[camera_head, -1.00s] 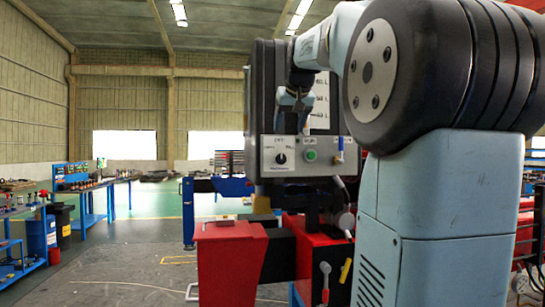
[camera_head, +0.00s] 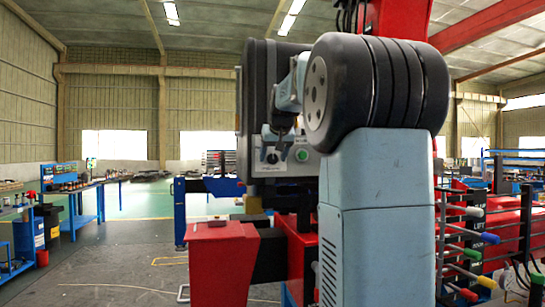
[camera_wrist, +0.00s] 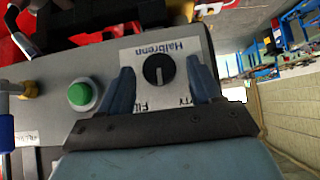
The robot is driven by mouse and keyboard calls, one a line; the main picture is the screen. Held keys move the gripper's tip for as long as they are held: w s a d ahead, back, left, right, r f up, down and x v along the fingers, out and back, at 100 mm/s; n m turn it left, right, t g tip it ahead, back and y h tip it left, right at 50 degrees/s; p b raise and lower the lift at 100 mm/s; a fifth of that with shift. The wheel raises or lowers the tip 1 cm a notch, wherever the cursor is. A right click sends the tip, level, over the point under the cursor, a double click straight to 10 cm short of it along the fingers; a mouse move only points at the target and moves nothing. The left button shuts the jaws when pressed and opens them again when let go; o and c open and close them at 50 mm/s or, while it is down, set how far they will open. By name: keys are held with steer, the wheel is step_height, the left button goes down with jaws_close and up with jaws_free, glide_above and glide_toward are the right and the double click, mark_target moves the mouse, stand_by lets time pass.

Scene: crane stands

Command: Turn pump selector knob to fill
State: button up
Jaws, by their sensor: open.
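The black selector knob (camera_wrist: 158,69) sits on a white label on a grey panel (camera_wrist: 60,65). In the wrist view the label appears upside down, with partly covered lettering. My gripper (camera_wrist: 160,64) is open, with one blue finger on each side of the knob and visible gaps between fingers and knob. I cannot tell how deep the fingertips reach. In the head view my gripper (camera_head: 277,138) is at the panel front, just above the knob (camera_head: 272,158), which is partly hidden.
A green button (camera_wrist: 83,95) is beside the knob; it also shows in the head view (camera_head: 302,155). A yellow fitting (camera_wrist: 27,89) is at the panel's far side. A red cabinet (camera_head: 222,260) stands below the panel. Several coloured levers (camera_head: 470,250) are at right. Floor at left is open.

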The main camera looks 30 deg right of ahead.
steer(key=shift+w+f, duration=0.2)
steer(key=shift+c, duration=0.2)
steer(key=c, duration=1)
steer(key=m+y, duration=0.1)
steer(key=m+t+y, duration=0.1)
steer(key=y, duration=0.1)
steer(key=shift+s+d+f, duration=0.1)
steer(key=shift+d, duration=0.25)
steer(key=shift+d+f+m+t+y, duration=0.15)
steer(key=shift+m+t+y, duration=0.3)
steer(key=shift+y, duration=0.4)
steer(key=shift+d+m+t+y, duration=0.1)
steer(key=shift+m+t+y, duration=0.35)
steer(key=shift+y, duration=0.4)
